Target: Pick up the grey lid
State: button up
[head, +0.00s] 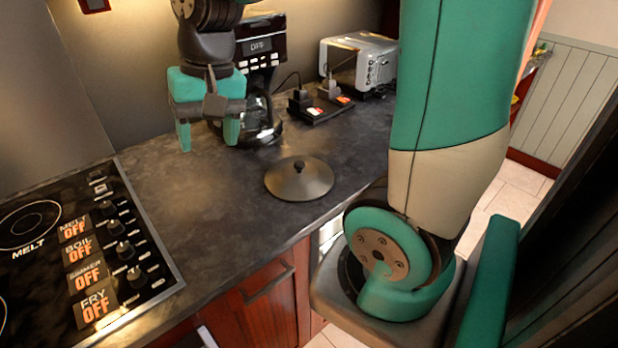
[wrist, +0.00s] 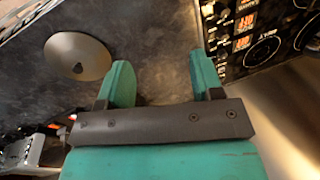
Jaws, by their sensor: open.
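The grey lid (head: 299,181) lies flat on the dark countertop (head: 190,215), with its small dark knob facing up. It also shows in the wrist view (wrist: 77,56) at the upper left, beside the fingers. My gripper (head: 208,140) is above the counter, behind and to the left of the lid in the head view. Its two teal fingers are spread apart with nothing between them; in the wrist view they (wrist: 162,82) are over bare counter. The lid is apart from the gripper and fully visible.
A coffee maker (head: 262,45) with a glass carafe stands behind my gripper. A stove (head: 75,245) with control knobs is at the left. Counter around the lid is clear.

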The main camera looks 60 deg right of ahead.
jog(key=w+d+f+m+h+b, duration=0.1)
jog(key=w+d+f+m, duration=0.1)
jog(key=d+m, duration=0.35)
jog(key=w+d+f+m, duration=0.1)
jog(key=w+d+m, duration=0.15)
jog(key=d, duration=0.65)
jog(key=m+g+h+p, duration=0.1)
jog(key=m, duration=0.6)
send_over(299, 163)
notch_tip(299, 163, down, 14)
jog(key=shift+s+a+r, duration=0.1)
jog(key=shift+r, duration=0.15)
jog(key=shift+d+f+p, duration=0.2)
jog(key=shift+f+p, duration=0.7)
jog(key=shift+f, duration=2.2)
grip_shut()
